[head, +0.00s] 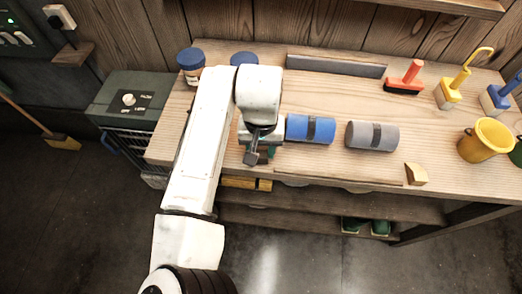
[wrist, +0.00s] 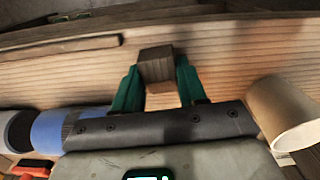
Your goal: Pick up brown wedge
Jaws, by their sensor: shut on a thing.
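The brown wedge (wrist: 156,63) shows in the wrist view as a small dark brown block between the two green fingertips. My gripper (wrist: 157,80) is shut on it, with one finger against each side. In the head view my gripper (head: 258,153) is over the front part of the wooden bench, left of the blue cylinder. The wedge cannot be made out clearly there. Whether it touches the bench top is unclear.
On the bench (head: 330,90), a blue cylinder (head: 310,129) and a grey cylinder (head: 372,136) lie right of my gripper. A lighter wooden wedge (head: 416,174) sits near the front edge. A yellow bucket (head: 485,140) and brushes stand farther right. A tan cylindrical thing (wrist: 285,112) is close by in the wrist view.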

